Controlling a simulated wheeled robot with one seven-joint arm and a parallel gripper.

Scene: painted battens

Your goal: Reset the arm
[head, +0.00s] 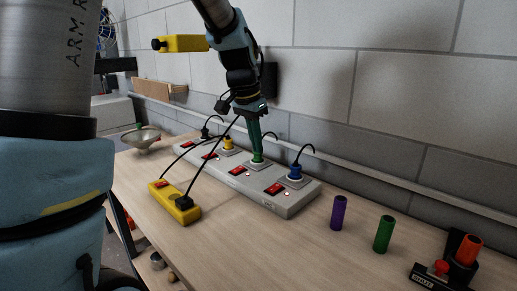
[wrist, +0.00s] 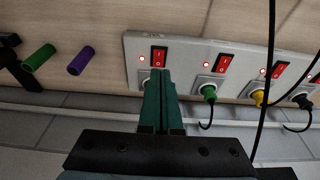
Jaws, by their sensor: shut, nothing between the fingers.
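My gripper (head: 256,158) hangs above the grey power strip (head: 303,202) on the table, its dark green fingers shut together and empty. In the head view the fingertips overlap the area of the green plug (head: 257,163); contact cannot be told. In the wrist view my gripper (wrist: 160,72) hides most of the nearest socket, and the green plug (wrist: 208,92) shows to its right. A blue plug (head: 295,170) and a yellow plug (head: 228,144) also sit in the strip, with a black plug (head: 205,133) at the far end. Red switches line the strip.
A yellow block (head: 172,201) with black cords lies before the strip. A bowl (head: 141,138) is far left. The wall is close behind.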

